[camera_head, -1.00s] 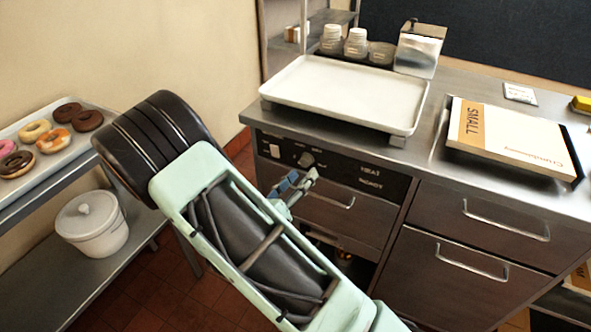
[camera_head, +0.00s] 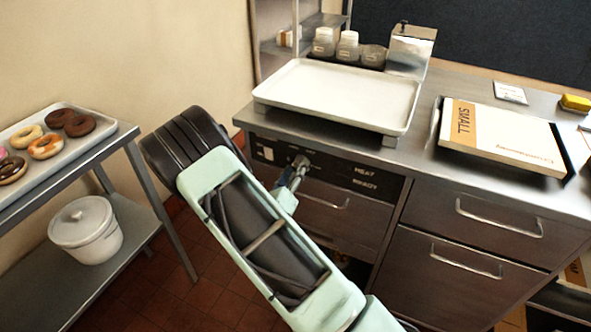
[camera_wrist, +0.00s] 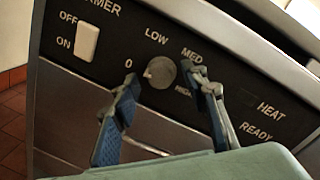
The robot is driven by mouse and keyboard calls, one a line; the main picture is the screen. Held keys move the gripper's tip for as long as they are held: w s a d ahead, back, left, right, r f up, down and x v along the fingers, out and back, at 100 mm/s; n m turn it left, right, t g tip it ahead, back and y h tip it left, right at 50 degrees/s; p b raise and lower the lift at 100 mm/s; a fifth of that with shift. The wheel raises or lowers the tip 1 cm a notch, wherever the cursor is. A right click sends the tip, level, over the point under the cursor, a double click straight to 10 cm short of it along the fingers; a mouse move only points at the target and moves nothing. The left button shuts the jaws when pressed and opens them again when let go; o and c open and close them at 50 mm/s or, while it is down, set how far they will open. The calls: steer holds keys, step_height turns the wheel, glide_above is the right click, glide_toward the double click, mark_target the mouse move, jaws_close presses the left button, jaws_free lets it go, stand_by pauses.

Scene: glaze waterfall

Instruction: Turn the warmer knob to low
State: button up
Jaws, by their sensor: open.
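The warmer knob (camera_wrist: 160,72) is a round grey dial on the dark control panel (camera_wrist: 60,85). A small pale mark on its left side points roughly toward 0. Labels 0, LOW, MED and HIGH curve around it, with LOW above. My gripper (camera_wrist: 160,77) is open in the wrist view, one blue-grey finger on each side of the knob; I cannot tell whether either touches it. In the head view my gripper (camera_head: 294,174) reaches the panel front and partly covers the knob.
A white OFF/ON rocker switch (camera_wrist: 87,42) sits left of the knob. A white tray (camera_head: 340,95) stands on the counter above the panel. Drawers with handles lie below and right. A donut tray (camera_head: 100,118) rests on the left rack.

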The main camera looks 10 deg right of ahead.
steer(key=shift+w+d, duration=0.15)
steer(key=shift+w, duration=0.1)
jaws_close()
